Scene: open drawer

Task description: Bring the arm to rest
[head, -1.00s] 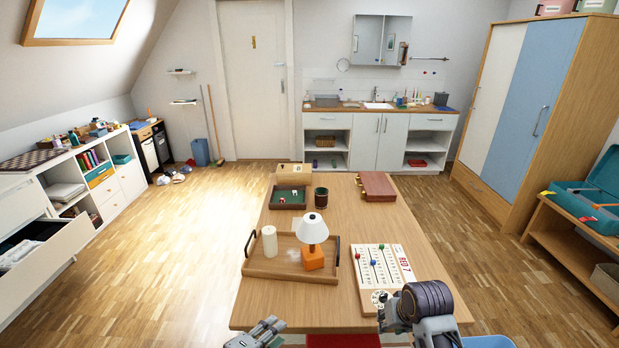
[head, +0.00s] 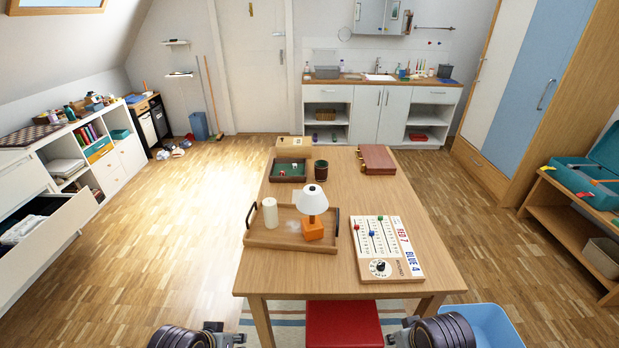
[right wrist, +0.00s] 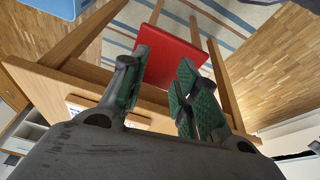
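My left gripper (head: 228,336) shows at the bottom edge of the head view, in front of the table's near edge. Only part of it is in frame, so its fingers cannot be judged. My right gripper (head: 402,335) is at the bottom edge too, right of the red stool (head: 343,323). In the right wrist view, my right gripper (right wrist: 166,68) has its green-padded fingers apart, with nothing between them. The red stool (right wrist: 168,62) shows beyond the fingers. Both grippers are apart from the things on the table.
The wooden table (head: 300,276) holds a tray (head: 290,240) with a lamp (head: 313,205) and candle, plus a scoreboard (head: 385,250). A blue bin (head: 490,325) stands at the lower right. A drawer (head: 50,247) is open at the left.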

